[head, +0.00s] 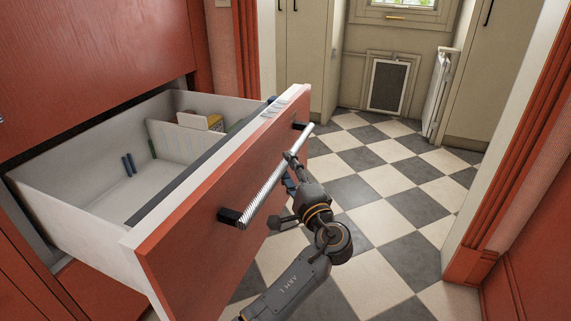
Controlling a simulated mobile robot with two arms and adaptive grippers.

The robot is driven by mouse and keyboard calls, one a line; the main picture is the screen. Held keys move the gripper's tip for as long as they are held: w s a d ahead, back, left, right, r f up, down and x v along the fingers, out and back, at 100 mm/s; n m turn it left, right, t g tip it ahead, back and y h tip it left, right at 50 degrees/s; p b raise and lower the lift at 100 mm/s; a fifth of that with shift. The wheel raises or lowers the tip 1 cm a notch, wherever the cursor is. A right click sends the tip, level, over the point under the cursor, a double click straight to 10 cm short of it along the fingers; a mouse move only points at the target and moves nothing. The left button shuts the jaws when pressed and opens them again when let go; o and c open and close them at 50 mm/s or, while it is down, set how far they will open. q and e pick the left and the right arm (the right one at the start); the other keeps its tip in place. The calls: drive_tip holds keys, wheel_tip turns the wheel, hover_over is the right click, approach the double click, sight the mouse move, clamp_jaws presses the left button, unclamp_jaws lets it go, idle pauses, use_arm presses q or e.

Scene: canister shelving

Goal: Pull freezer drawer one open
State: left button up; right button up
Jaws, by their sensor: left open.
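The freezer drawer (205,205) has a red front and white inner walls, and it stands pulled well out of the red cabinet. A ribbed metal bar handle (262,198) runs along its front on two dark mounts. My left gripper (291,165) is at the far half of the handle, with its fingers close around or beside the bar; whether they touch it I cannot tell. It is open. My right gripper is not in view.
Inside the drawer are a small yellow box (215,122), a white divider and dark upright pieces. The checkered floor (370,190) to the right is clear. A red door frame (500,170) stands at the right.

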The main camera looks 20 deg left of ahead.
use_arm(q)
drive_tip(key=v, duration=0.9)
drive_tip(key=shift+s, duration=0.2)
drive_tip(key=shift+d, duration=0.15)
